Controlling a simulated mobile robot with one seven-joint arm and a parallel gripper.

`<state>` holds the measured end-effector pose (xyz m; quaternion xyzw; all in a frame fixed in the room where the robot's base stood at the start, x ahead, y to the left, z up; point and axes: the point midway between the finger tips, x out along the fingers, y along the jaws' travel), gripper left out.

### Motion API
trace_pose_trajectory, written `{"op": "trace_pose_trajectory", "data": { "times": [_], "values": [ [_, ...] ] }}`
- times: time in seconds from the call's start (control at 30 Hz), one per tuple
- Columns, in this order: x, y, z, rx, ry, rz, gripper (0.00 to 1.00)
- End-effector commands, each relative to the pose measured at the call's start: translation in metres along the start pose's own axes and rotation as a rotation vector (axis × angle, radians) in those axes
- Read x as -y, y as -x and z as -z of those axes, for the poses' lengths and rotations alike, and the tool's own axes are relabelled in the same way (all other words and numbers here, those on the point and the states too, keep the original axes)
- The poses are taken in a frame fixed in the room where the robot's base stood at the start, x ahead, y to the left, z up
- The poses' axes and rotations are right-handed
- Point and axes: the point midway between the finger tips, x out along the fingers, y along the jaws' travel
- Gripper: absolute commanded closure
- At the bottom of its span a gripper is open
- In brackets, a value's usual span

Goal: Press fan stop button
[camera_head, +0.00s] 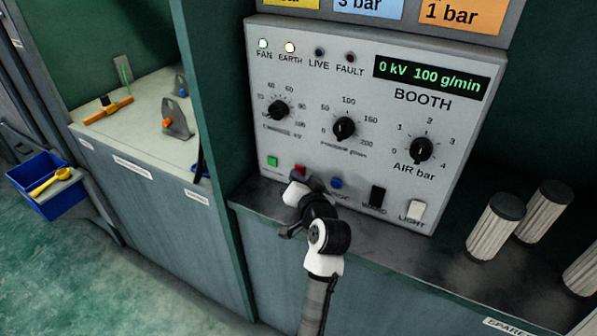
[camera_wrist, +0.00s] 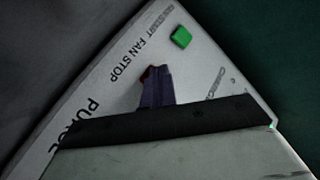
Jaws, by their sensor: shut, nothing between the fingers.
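The booth control panel (camera_head: 262,125) is a light grey box. Its red fan stop button (camera_head: 301,168) sits low on the left, right of the green button (camera_head: 272,161). My gripper (camera_head: 297,174) is shut and empty, its tips right at the red button and partly covering it. In the wrist view my shut fingers (camera_wrist: 152,80) lie over the spot beside the "FAN STOP" label, with only a sliver of red at their tips. The green button (camera_wrist: 181,38) is clear of them. I cannot tell whether the tips touch or press the button.
Right of the gripper are a blue button (camera_head: 336,183), a black switch (camera_head: 377,197) and a white switch (camera_head: 416,211). The FAN (camera_head: 263,43) and EARTH (camera_head: 290,47) lamps are lit white. Pleated filters (camera_head: 495,226) stand on the right of the ledge.

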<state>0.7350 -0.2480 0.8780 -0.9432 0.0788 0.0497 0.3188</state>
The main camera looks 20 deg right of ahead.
Motion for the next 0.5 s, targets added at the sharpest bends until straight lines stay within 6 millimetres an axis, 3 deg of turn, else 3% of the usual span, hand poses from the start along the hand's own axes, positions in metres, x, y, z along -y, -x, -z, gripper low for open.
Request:
{"op": "trace_pose_trajectory", "data": {
  "times": [0.5],
  "values": [
    [0.008,0.012,-0.008,0.0,0.0,0.0,1.0]
  ]
}}
